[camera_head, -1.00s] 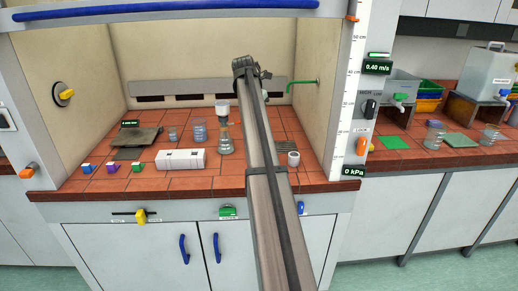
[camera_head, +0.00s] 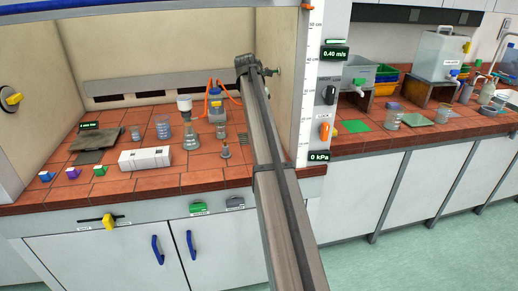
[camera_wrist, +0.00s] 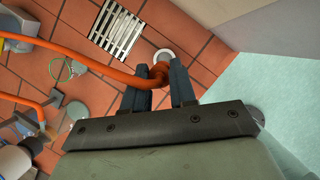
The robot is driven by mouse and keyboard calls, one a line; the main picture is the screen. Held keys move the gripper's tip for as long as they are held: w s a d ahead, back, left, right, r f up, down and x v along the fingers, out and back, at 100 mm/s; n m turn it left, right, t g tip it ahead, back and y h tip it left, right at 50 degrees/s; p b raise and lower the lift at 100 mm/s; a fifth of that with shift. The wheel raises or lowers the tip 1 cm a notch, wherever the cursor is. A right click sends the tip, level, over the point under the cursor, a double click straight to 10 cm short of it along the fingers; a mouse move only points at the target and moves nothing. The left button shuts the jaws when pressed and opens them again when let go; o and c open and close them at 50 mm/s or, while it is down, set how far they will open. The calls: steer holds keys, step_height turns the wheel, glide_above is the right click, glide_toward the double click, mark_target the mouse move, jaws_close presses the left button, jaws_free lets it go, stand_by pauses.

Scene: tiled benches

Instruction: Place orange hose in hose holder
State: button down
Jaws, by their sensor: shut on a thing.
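The orange hose (camera_wrist: 92,64) crosses the wrist view from the left, and its end lies between the fingers of my gripper (camera_wrist: 162,72). The gripper is shut on this end. A white round cup or ring (camera_wrist: 165,56), likely the hose holder, stands on the tiles just beyond the hose end. The hose overlaps its near edge in the picture; I cannot tell whether they touch. My arm hides the gripper there, and the white cup does not show.
A metal drain grate (camera_wrist: 117,30) is set in the tiles near the cup. Glassware, including a flask (camera_head: 191,137), and a white block (camera_head: 145,158) stand to the left. The hood's right wall (camera_head: 285,85) is close to my arm.

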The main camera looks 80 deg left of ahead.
steer(key=shift+w+d+f, duration=0.25)
steer(key=shift+w+f, duration=0.1)
steer(key=shift+s+a+n, duration=0.2)
steer(key=shift+a+n, duration=0.1)
steer(key=shift+n, duration=0.2)
steer(key=shift+f, duration=4.9)
steer(key=shift+f, duration=0.15)
steer(key=c, duration=0.9)
jaws_free()
steer(key=v, duration=1.2)
steer(key=shift+w+d, duration=0.1)
steer(key=shift+w, duration=0.1)
